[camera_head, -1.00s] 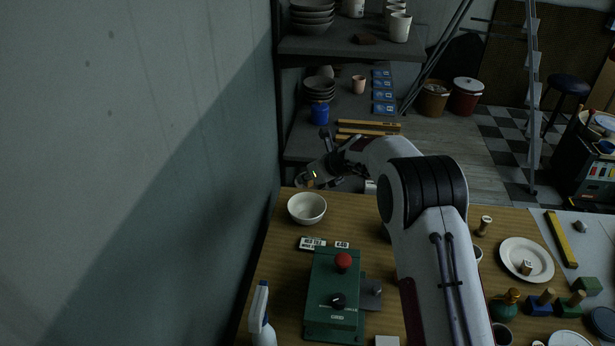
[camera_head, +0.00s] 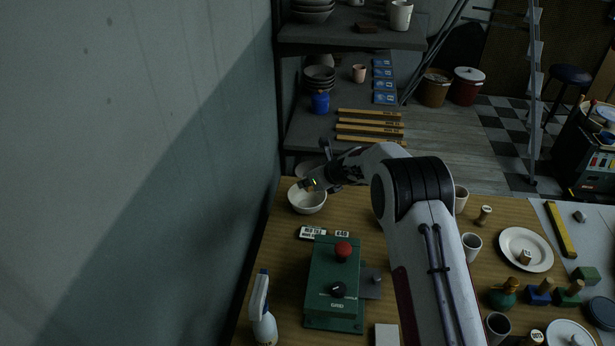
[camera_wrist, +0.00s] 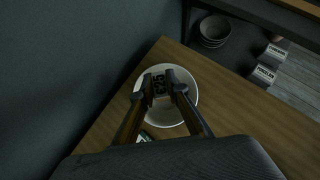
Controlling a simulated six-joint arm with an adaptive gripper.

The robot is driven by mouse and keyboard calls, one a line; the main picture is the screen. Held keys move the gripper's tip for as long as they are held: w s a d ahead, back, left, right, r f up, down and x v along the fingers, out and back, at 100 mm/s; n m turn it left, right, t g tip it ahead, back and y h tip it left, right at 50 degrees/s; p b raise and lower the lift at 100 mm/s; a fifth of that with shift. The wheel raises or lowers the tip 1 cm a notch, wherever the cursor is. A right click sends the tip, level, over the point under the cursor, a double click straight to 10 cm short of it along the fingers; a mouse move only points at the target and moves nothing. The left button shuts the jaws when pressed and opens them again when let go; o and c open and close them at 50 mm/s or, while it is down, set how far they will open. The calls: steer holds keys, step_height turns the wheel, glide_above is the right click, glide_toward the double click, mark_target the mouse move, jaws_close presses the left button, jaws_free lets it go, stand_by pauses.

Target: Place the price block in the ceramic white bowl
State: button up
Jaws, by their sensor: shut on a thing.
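The white ceramic bowl (camera_head: 306,206) stands upright at the back left of the wooden table. In the wrist view the bowl (camera_wrist: 166,115) lies below my fingers. My gripper (camera_head: 312,184) is over the bowl, near its back rim. In the wrist view my gripper (camera_wrist: 161,86) is shut on a small dark price block (camera_wrist: 159,84) with light lettering that appears to read £25. The block shows against the inside of the bowl. How far it is above the bowl's bottom I cannot tell.
A white label block (camera_head: 313,232) and a £40 block (camera_head: 342,234) lie in front of the bowl. A green control box (camera_head: 334,290) with a red knob stands nearer, beside a spray bottle (camera_head: 262,315). The wall is close on the left. Shelves (camera_head: 345,40) rise behind.

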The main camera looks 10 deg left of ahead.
glide_above(307, 206)
steer(key=shift+f, duration=2.3)
steer(key=o, duration=0.9)
steer(key=shift+c, duration=0.2)
steer(key=shift+r, duration=3.5)
